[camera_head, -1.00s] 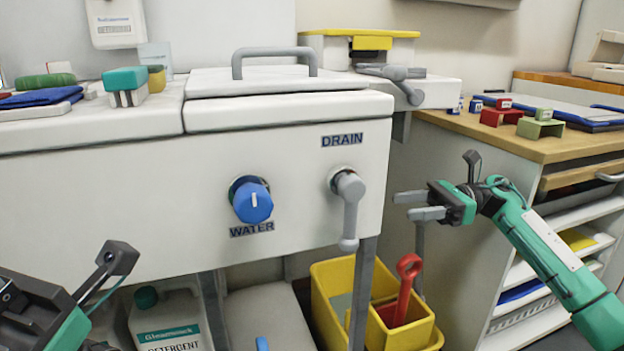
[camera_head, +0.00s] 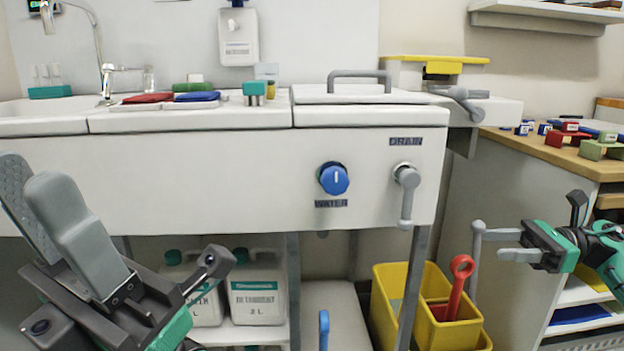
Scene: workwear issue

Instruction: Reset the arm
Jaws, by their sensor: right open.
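My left gripper (camera_head: 38,190) is at the lower left in the head view, close to the camera, in front of the white sink unit (camera_head: 200,175). Its grey fingers point up and overlap in this view, so the gap between them is unclear. No object shows in it. My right gripper (camera_head: 492,243) comes in from the right and points left. It is open and empty, right of the grey drain lever (camera_head: 407,195) and apart from it. The lever hangs down. The blue water knob (camera_head: 333,178) is left of the lever.
A yellow bucket (camera_head: 388,315) with a red handle (camera_head: 460,280) stands below my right gripper. Detergent bottles (camera_head: 257,300) stand under the sink. A wooden-topped counter (camera_head: 560,160) with red and green blocks is at the right. Folded cloths (camera_head: 197,97) lie on the sink ledge.

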